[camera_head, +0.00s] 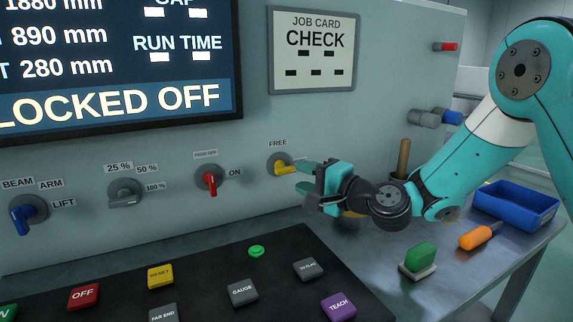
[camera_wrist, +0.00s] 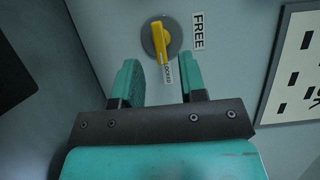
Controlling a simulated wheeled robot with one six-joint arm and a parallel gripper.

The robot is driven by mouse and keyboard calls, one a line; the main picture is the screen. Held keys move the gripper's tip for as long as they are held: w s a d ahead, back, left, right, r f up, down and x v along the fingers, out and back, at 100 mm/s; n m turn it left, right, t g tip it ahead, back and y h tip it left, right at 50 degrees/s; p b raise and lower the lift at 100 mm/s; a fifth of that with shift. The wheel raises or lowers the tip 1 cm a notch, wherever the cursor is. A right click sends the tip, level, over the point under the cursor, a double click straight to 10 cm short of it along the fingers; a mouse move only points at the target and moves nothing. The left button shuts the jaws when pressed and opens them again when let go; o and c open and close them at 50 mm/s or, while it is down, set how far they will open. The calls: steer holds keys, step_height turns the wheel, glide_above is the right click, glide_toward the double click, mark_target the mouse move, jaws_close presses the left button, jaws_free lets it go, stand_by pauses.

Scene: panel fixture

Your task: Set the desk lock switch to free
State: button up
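The desk lock switch is a yellow lever (camera_head: 283,169) on a round grey plate, on the panel's right part. A FREE label (camera_head: 278,143) sits above it. In the wrist view the yellow lever (camera_wrist: 159,42) points down at a LOCKED label (camera_wrist: 168,72), and the FREE label (camera_wrist: 198,31) is at its right side. The lever is set toward LOCKED. My gripper (camera_head: 303,175) is just right of the switch, facing the panel. In the wrist view my gripper (camera_wrist: 160,76) is open, with nothing between its fingers, and the lever lies ahead of the gap, apparently untouched.
A red switch (camera_head: 211,180), a grey one (camera_head: 124,192) and a blue one (camera_head: 22,219) line the panel. The display (camera_head: 110,100) reads LOCKED OFF. A button console (camera_head: 200,285) lies below. A green block (camera_head: 420,256), orange-handled tool (camera_head: 475,237) and blue tray (camera_head: 515,208) are right.

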mark_target(289, 172)
steer(key=p+x, duration=0.1)
steer(key=x, duration=0.4)
steer(key=shift+w+a, duration=0.25)
jaws_close()
